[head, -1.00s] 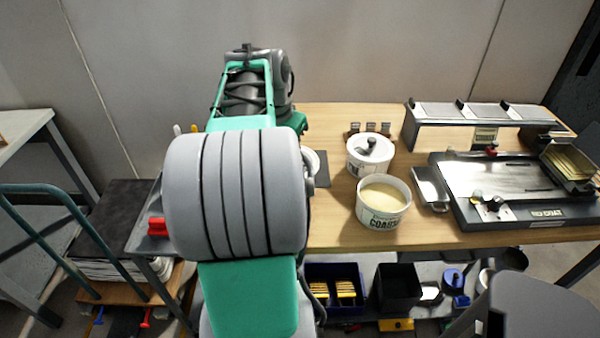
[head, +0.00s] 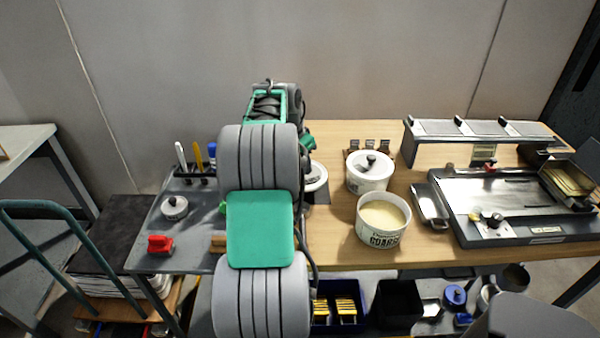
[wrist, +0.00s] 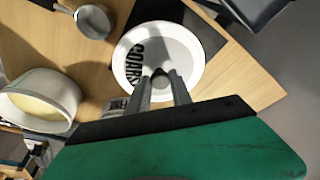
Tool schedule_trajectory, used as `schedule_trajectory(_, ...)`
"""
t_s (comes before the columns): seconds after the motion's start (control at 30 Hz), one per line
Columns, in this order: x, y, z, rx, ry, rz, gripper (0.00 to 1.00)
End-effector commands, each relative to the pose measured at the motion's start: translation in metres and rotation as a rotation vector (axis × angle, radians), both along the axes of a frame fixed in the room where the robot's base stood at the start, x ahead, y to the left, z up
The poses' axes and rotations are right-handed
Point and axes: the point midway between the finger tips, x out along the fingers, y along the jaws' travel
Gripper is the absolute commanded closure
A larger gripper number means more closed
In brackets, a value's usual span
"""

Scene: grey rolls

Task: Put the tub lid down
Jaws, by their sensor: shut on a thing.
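The tub lid (wrist: 126,70) is a white disc with dark lettering and a raised rim. My gripper (wrist: 161,80) is shut on its central knob in the wrist view. The lid lies over part of a dark mat (wrist: 202,34); whether it touches the mat I cannot tell. In the head view the lid's edge (head: 317,178) shows just right of my arm, which hides my gripper and the rest of the lid. The open tub (head: 383,235), white with pale yellow contents, stands on the wooden bench to the right. It also shows in the wrist view (wrist: 45,115).
A white tub with its lid on (head: 368,178) stands behind the open tub. A metal tray (head: 430,205) and a large dark machine (head: 520,195) fill the bench's right side. A grey side shelf (head: 190,235) at left holds a red object and a small round item.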

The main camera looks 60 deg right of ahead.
Motion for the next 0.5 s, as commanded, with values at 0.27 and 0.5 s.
schedule_trajectory(0.27,0.012,-0.012,-0.028,0.002,0.002,0.0,1.0)
schedule_trajectory(0.5,0.012,-0.012,-0.05,-0.001,-0.001,0.0,1.0)
